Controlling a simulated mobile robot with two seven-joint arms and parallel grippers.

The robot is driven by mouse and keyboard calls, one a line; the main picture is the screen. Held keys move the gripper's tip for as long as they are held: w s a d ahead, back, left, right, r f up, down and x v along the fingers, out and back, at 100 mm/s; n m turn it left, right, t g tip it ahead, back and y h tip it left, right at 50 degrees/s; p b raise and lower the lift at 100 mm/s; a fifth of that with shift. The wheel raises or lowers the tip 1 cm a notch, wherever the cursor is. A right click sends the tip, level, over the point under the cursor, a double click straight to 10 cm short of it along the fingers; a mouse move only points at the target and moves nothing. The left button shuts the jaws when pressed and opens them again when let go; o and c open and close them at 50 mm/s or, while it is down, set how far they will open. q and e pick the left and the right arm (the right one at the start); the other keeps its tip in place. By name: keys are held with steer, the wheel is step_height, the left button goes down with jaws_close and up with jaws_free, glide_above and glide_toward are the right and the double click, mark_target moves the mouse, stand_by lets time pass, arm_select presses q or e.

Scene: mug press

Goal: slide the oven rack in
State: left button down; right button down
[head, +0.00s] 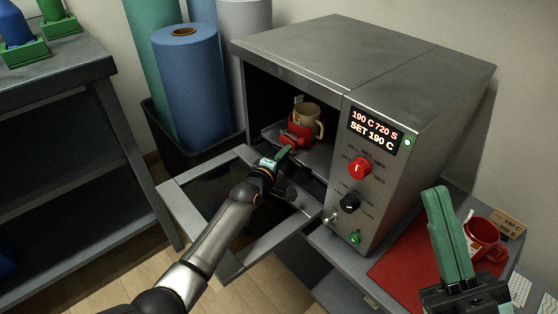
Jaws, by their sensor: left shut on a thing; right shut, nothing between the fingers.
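The oven (383,115) stands with its door (183,208) folded down and open. The oven rack (317,160) is inside the opening, its front part showing at the oven mouth. A beige mug (302,118) with a red wrap or clamp (296,138) stands on the rack. My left gripper (285,152) reaches over the open door and is shut at the rack's front, beside the mug. The exact part it grips is small and partly hidden. My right gripper (447,232) is shut and empty, raised in front of the bench at the lower right.
Rolls of blue (195,90) and green material stand in a dark bin left of the oven. A grey shelf unit (62,160) is at the far left.

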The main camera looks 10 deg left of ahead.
arm_select(q)
steer(key=shift+w+d, duration=0.3)
steer(key=shift+w, duration=0.2)
steer(key=shift+w+d+r, duration=0.1)
steer(key=c, duration=0.9)
jaws_free()
steer(key=shift+w+d, duration=0.1)
